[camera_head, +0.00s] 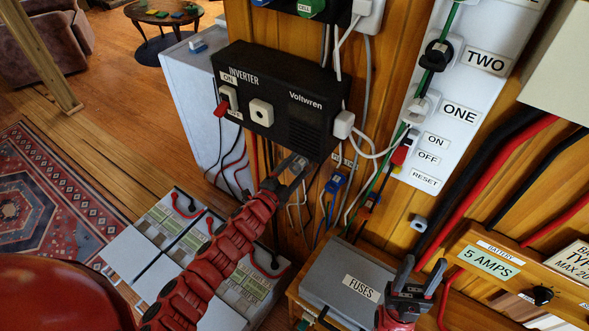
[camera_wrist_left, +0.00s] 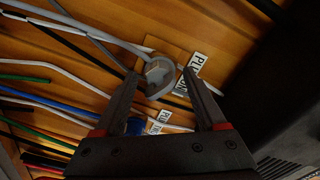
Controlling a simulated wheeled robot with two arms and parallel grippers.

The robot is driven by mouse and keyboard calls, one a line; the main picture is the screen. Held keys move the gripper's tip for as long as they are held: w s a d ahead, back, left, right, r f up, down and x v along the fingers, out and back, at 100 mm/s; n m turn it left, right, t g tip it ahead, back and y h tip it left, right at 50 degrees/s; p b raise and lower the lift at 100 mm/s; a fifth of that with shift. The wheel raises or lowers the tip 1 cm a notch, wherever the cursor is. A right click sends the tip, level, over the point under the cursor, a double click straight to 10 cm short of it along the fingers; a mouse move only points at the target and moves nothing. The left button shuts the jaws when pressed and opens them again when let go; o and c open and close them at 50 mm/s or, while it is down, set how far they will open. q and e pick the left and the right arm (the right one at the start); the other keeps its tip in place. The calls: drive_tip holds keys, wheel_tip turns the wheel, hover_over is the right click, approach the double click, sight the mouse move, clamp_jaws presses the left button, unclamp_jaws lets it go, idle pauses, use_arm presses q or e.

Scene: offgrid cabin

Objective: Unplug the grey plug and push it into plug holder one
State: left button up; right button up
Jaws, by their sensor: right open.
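My left gripper (camera_head: 297,164) is just below the inverter's lower edge, near the wooden wall. In the left wrist view its fingers (camera_wrist_left: 161,76) are apart. A grey round piece with a beige face (camera_wrist_left: 160,76) shows between the fingertips, with visible gaps at both sides. I cannot tell if it is the grey plug, the holder or both. A partly hidden label starting "PL" (camera_wrist_left: 192,70) is beside it. In the head view the left gripper hides this spot. My right gripper (camera_head: 408,287) is open and empty in front of the fuse box.
The black inverter (camera_head: 310,130) hangs above the left gripper, with a white plug (camera_head: 343,125) at its right. Loose cables hang around the wall. The grey fuse box (camera_head: 345,285), white panel (camera_head: 445,165) and batteries (camera_head: 185,240) surround the arms.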

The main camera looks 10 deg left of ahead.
use_arm(q)
drive_tip(key=shift+s, duration=0.1)
drive_tip(key=shift+s+a+f, duration=0.1)
drive_tip(key=shift+s+a, duration=0.1)
drive_tip(key=shift+s, duration=0.05)
drive_tip(key=b+v, duration=0.2)
drive_tip(key=v, duration=1.4)
drive_tip(key=shift+s, duration=0.35)
